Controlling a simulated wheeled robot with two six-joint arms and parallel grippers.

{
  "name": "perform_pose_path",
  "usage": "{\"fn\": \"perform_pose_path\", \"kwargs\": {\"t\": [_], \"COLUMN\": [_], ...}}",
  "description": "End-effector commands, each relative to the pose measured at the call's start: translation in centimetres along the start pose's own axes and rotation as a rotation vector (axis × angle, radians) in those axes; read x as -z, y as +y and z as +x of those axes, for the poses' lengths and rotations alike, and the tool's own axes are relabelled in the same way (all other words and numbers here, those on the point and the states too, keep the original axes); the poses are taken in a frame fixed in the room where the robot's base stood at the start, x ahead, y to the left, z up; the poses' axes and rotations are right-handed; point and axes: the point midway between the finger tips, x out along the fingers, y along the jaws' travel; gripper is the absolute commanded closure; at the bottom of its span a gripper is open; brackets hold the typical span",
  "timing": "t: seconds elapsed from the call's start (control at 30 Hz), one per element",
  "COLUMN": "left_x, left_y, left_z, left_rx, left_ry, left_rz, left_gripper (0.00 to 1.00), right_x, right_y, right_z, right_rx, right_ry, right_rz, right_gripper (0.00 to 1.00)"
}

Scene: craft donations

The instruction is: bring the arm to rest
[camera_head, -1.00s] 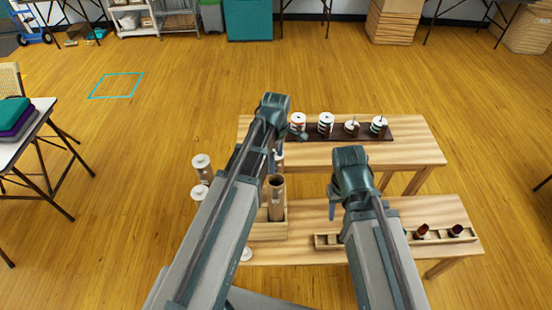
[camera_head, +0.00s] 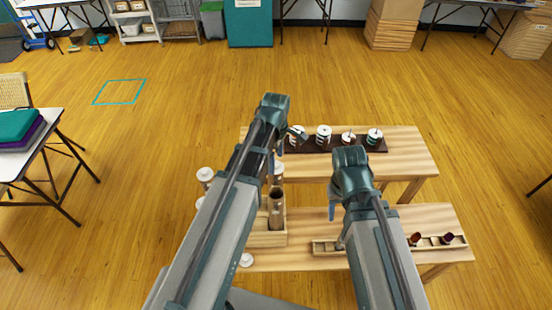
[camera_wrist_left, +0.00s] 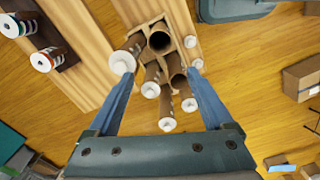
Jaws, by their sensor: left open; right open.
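My left gripper (camera_head: 284,147) hangs over the left part of the bench in the head view.
An open brown tube (camera_head: 276,208) stands in the wooden holder (camera_head: 268,239). Several spools (camera_head: 323,135) stand on a dark strip on the rear shelf. A wooden rack (camera_head: 456,241) holds small dark items.

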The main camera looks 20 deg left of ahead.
Motion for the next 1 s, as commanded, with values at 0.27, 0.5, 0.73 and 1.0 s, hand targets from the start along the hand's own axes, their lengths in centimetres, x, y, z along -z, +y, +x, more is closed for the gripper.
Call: {"fn": "perform_pose_path", "kwargs": {"t": [0.27,0.5,0.73,1.0], "left_x": [0.0,-0.1,-3.5,-8.7], "left_y": [0.0,-0.1,-3.3,-9.4], "left_z": [0.0,0.1,3.3,7.9], "left_rx": [0.000,0.000,0.016,0.067], "left_ry": [0.000,0.001,0.018,0.043], "left_rz": [0.000,0.011,0.401,1.211], "left_gripper": [0.15,0.15,0.15,0.15], "right_x": [0.0,0.0,0.2,0.5], "right_y": [0.0,0.0,-0.3,-0.7], "right_z": [0.0,0.1,3.2,8.0], "right_rx": [0.000,0.000,-0.001,-0.002], "right_ry": [0.000,0.000,0.000,0.000], "right_rz": [0.000,0.000,-0.003,-0.009], "right_gripper": [0.50,0.50,0.50,0.50]}}
